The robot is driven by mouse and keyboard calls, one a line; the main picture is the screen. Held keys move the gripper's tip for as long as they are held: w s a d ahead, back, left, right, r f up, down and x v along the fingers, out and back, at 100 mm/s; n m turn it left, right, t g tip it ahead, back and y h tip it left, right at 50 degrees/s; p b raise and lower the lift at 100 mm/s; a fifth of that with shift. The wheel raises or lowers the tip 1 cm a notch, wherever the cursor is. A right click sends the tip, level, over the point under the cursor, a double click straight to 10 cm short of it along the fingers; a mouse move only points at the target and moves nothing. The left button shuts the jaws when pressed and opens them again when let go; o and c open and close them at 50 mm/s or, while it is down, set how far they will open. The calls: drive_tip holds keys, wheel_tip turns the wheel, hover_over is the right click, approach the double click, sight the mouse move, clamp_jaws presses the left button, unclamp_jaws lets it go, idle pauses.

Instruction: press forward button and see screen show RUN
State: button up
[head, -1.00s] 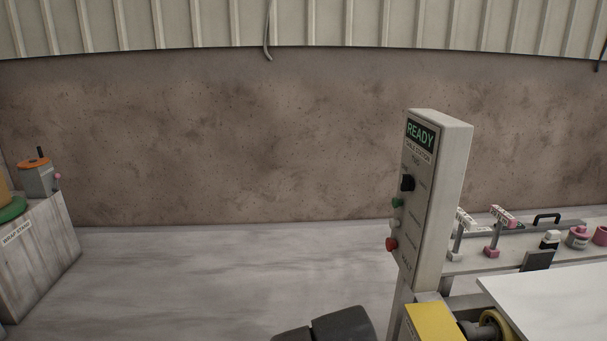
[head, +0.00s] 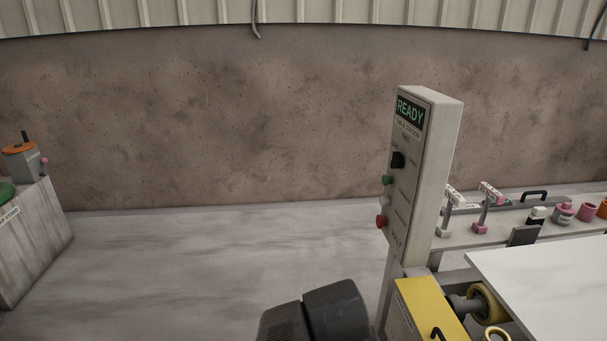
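A pale upright control box (head: 440,170) stands right of centre in the head view, its panel seen at a slant. The screen (head: 411,111) at its top reads READY in green. Below it on the panel are a black knob (head: 398,160), a green button (head: 387,180), a whitish button (head: 384,201) and a red button (head: 381,222). The small labels beside the buttons are too slanted to read, so I cannot tell which is marked forward. My gripper is not in view. A dark rounded part at the bottom centre looks like my arm.
A white slab (head: 550,270) lies at the right, beside a yellow block (head: 430,308) and a yellow roller. A bench (head: 490,235) behind holds pink and white items. A grey stand (head: 30,235) is at the left. The floor left of the box is clear.

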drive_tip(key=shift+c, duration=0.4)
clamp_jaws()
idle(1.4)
